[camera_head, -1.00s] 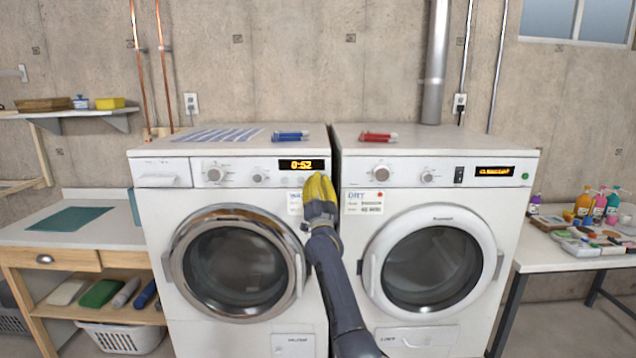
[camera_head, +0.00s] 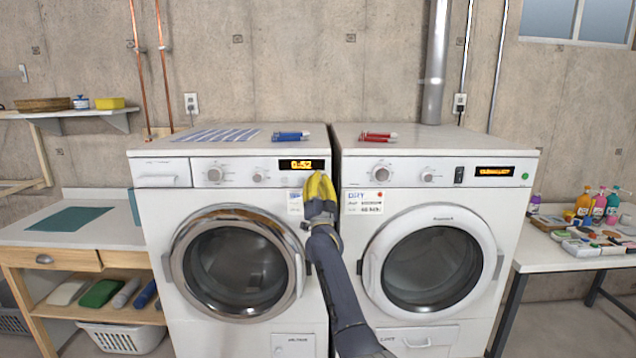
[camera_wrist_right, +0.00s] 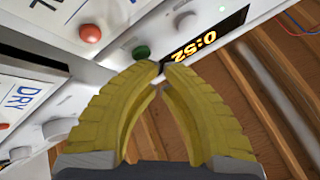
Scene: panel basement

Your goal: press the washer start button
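The washer (camera_head: 160,220) is the white front-loader on the left, with a chrome-ringed door and an orange display (camera_head: 301,165) reading 0:52. My right gripper (camera_head: 320,175) has yellow fingers, with their tips together and nothing visible between them. It is at the right end of the washer's control panel and hides that part in the head view. In the right wrist view a green button (camera_wrist_right: 141,52) sits beside the display, just beyond the fingertips (camera_wrist_right: 163,67). A red button (camera_wrist_right: 90,33) is farther left. Whether the tips touch the green button I cannot tell. My left gripper is not in view.
The dryer (camera_head: 350,275) stands close on the right, with a DRY card (camera_head: 362,202) on its front. Blue clips (camera_head: 291,136) and red clips (camera_head: 378,136) lie on the machine tops. A bench (camera_head: 70,240) stands left and a table with bottles (camera_head: 560,265) right.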

